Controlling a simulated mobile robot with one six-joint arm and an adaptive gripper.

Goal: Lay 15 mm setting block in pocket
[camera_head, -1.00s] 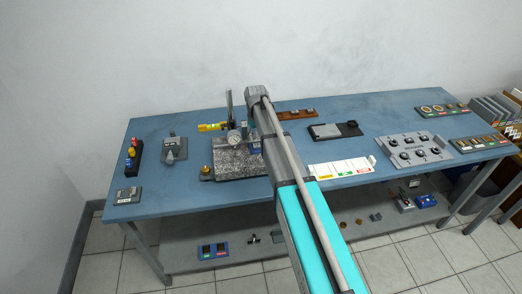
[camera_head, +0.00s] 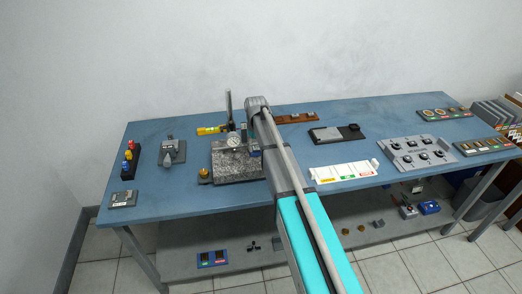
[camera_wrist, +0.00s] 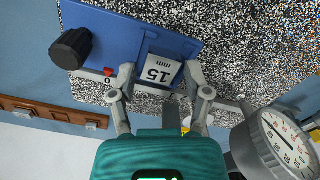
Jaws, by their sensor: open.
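The pale setting block (camera_wrist: 159,72) is marked "15 mm" and shows upside down in the wrist view. It sits slightly skewed at the pocket of the blue fixture (camera_wrist: 120,38); I cannot tell whether it lies fully flat. My gripper (camera_wrist: 158,82) is open, with one finger on either side of the block. Whether the fingertips touch it is unclear. The fixture has a black knob (camera_wrist: 71,48) and a small red mark. In the head view my arm hides the gripper and block, and only a bit of the blue fixture (camera_head: 255,152) shows.
The fixture stands on a speckled granite plate (camera_head: 235,168). A dial gauge (camera_wrist: 283,143) is close to the gripper's right in the wrist view. A brown board (camera_head: 297,118) lies behind, and a white labelled strip (camera_head: 343,171) lies to the right.

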